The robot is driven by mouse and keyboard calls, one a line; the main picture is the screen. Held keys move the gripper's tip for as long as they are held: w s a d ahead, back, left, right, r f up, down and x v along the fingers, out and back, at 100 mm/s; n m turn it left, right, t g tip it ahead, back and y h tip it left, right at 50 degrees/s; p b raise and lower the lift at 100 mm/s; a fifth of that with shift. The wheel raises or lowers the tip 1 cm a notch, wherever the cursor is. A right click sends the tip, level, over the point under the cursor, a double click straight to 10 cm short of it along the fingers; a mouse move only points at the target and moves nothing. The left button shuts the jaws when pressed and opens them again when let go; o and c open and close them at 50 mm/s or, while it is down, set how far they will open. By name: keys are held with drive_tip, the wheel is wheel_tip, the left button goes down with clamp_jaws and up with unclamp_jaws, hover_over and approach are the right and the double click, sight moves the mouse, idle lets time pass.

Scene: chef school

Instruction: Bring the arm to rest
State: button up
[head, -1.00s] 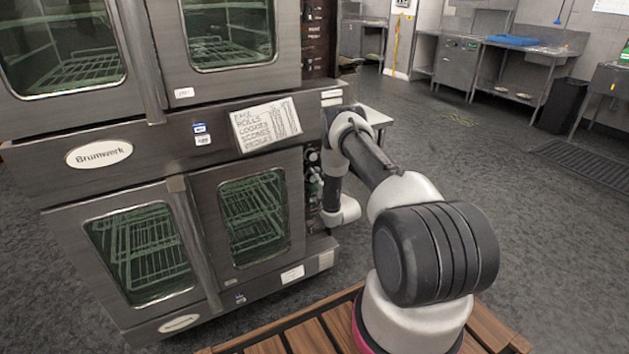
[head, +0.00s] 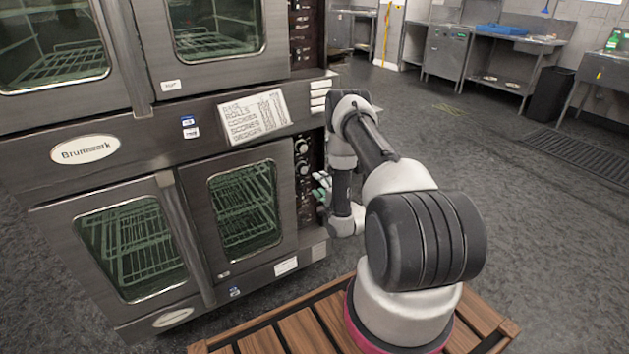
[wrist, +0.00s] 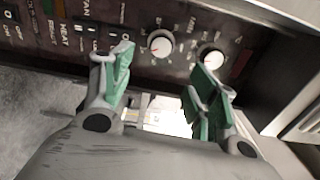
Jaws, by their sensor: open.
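My gripper (wrist: 163,76) is open and empty in the wrist view, with its two green-padded fingers apart. It faces the oven's control panel (wrist: 140,18), close to two round knobs, a left knob (wrist: 160,43) and a right knob (wrist: 212,58). Whether a finger touches the panel cannot be told. In the head view my arm reaches forward from its base, and the green fingertips (head: 321,188) show small beside the knobs at the oven's right side. My wrist hides part of the gripper there.
The steel double oven (head: 118,222) fills the left, its glass doors shut. A paper list (head: 255,117) is fixed between its decks. Open grey floor (head: 480,180) lies to the right. Steel counters (head: 510,43), a dark bin (head: 552,94) and a floor grate (head: 590,148) are farther back.

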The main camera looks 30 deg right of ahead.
drive_tip(key=shift+s, duration=0.25)
idle(0.3)
